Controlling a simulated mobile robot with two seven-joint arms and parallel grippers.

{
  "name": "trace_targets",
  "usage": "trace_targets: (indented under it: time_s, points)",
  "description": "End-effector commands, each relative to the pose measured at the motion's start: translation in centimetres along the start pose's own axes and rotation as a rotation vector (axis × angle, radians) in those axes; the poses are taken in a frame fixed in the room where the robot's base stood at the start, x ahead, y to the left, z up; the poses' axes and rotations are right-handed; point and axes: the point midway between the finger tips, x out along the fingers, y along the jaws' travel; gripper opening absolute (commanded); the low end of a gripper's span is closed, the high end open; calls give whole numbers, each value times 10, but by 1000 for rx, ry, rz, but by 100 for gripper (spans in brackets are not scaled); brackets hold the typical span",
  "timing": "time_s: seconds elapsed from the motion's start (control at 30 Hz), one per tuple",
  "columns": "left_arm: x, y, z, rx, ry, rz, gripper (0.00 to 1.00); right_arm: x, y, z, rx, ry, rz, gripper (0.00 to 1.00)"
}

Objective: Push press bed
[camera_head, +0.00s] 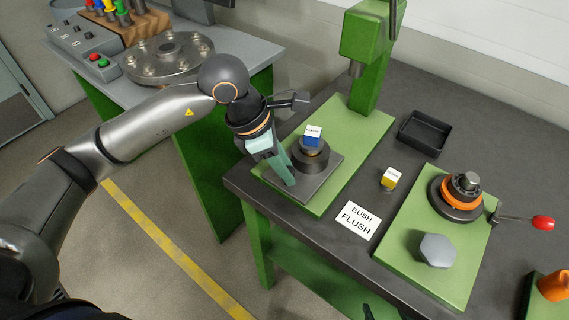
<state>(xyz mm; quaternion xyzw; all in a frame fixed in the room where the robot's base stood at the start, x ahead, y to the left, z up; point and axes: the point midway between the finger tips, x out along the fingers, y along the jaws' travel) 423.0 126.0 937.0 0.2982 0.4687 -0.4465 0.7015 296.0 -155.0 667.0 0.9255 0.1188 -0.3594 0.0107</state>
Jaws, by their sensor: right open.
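The green press (372,40) stands on a green base plate (352,133) on the dark bench. The press bed, a dark square plate (325,187), lies at the near left of that base. A dark round piece (311,158) sits on the bed with a blue-and-white labelled block (313,136) on top. My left gripper (290,182) reaches down at the bed's left edge; contact and finger gap are unclear. Dark fingertips of my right gripper (383,313) show apart at the bottom edge, low beside the bench and away from the bed.
A yellow-and-white block (390,178), a "BUSH FLUSH" card (359,219) and a black tray (425,133) lie right of the press. A second green fixture (455,270) has an orange ring, a red-knobbed lever and a grey hexagonal knob. A grey side table (257,58) stands at left.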

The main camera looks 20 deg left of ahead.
Motion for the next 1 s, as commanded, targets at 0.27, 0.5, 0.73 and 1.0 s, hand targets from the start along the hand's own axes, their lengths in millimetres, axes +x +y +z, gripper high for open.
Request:
trace_targets:
  time_s: [0.27, 0.5, 0.73, 1.0]
  points:
    - [0, 0, 0, 0, 0, 0, 0, -2, -1, 4, 1, -7, -1, 91]
    - [0, 0, 0, 0, 0, 1, 0, -2, -1, 4, 2, -8, 0, 91]
    - [-1, 0, 0, 0, 0, 1, 0, -2, 0, 4, 2, -8, 0, 91]
    - [-1, 0, 0, 0, 0, 1, 0, -2, 0, 4, 2, -8, 0, 91]
